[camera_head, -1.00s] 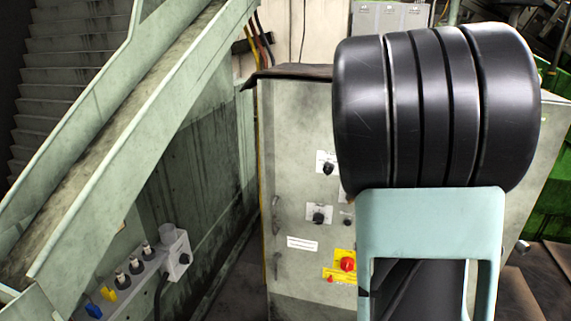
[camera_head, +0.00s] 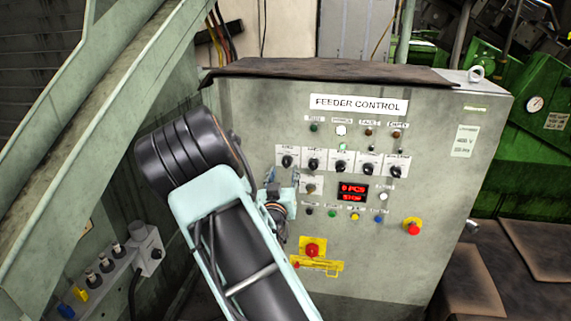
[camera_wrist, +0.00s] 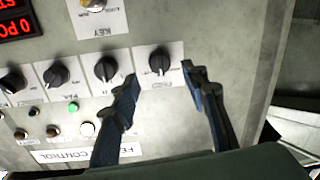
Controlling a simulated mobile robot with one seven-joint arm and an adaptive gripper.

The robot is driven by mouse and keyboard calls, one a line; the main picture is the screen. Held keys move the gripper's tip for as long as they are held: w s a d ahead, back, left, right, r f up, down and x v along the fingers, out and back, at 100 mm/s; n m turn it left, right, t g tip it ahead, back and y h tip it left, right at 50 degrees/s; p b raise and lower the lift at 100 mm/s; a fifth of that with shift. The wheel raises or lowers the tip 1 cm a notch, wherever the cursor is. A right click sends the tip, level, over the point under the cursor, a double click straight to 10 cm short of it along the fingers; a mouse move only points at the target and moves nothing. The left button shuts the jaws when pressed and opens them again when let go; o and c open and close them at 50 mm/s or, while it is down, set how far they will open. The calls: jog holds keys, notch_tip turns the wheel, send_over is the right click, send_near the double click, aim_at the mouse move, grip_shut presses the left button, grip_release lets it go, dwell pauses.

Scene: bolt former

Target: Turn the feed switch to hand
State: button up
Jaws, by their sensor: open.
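The feeder control cabinet (camera_head: 430,220) carries a row of several black rotary switches on white plates. Their small labels are not legible, so I cannot tell which is the feed switch. My gripper (camera_head: 282,185) is just below the leftmost switch (camera_head: 287,160) in the head view. In the upside-down wrist view, my gripper (camera_wrist: 159,78) is open and empty, its two blue-grey fingers on either side of the switch at the right end of the row (camera_wrist: 160,62). Contact with the knob is not visible, and its set position is unclear.
The neighbouring switch (camera_wrist: 107,68) is close beside the left finger. A key switch (camera_wrist: 95,5), a red display (camera_head: 353,191), lamps and buttons share the panel. A red knob on yellow (camera_head: 312,250) and an emergency stop (camera_head: 412,227) are lower. A conveyor frame (camera_head: 60,150) stands left.

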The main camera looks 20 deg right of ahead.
aim_at(286, 164)
jog(key=shift+p+x, duration=0.4)
jog(key=shift+x, duration=2.15)
jog(key=shift+c, duration=0.5)
grip_shut()
